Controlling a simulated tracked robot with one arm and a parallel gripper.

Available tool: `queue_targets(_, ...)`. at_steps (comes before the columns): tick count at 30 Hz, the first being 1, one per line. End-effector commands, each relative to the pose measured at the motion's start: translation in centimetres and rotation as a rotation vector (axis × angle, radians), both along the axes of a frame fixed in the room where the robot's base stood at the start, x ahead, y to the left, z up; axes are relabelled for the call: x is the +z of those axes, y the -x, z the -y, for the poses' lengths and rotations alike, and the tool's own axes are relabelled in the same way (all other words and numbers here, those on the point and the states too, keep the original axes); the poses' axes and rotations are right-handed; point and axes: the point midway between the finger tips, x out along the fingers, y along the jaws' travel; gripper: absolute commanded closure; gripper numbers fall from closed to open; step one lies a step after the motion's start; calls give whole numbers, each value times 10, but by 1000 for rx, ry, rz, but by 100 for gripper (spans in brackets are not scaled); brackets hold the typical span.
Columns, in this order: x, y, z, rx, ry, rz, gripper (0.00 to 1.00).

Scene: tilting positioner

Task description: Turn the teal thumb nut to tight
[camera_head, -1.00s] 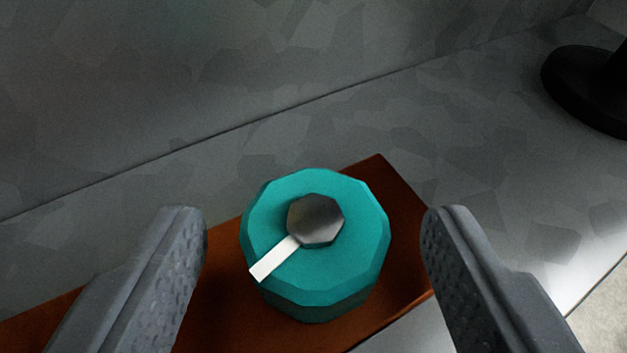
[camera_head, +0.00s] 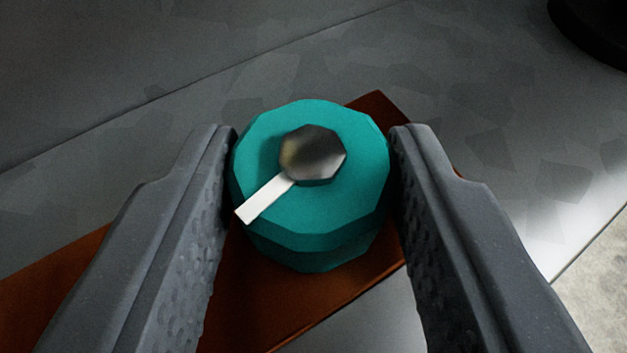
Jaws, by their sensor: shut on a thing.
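The teal thumb nut (camera_head: 335,215) is a faceted disc with a grey metal hexagonal centre (camera_head: 313,154). A white pointer mark (camera_head: 264,199) on its top runs from the centre towards the lower left. My gripper (camera_head: 313,140) is shut on the nut, with one dark grey finger against its left side and the other against its right side. No scale or tight mark shows in the view.
The nut sits on a brown-orange block (camera_head: 268,300), which lies on a mottled grey metal surface (camera_head: 320,60). A black round object (camera_head: 597,30) stands at the top right. A pale floor (camera_head: 600,270) shows beyond the surface's edge at the lower right.

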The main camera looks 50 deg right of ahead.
Motion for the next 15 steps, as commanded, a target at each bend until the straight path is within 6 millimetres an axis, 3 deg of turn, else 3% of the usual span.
queue_targets(15,4,-4,-5,-197,4,6,85)
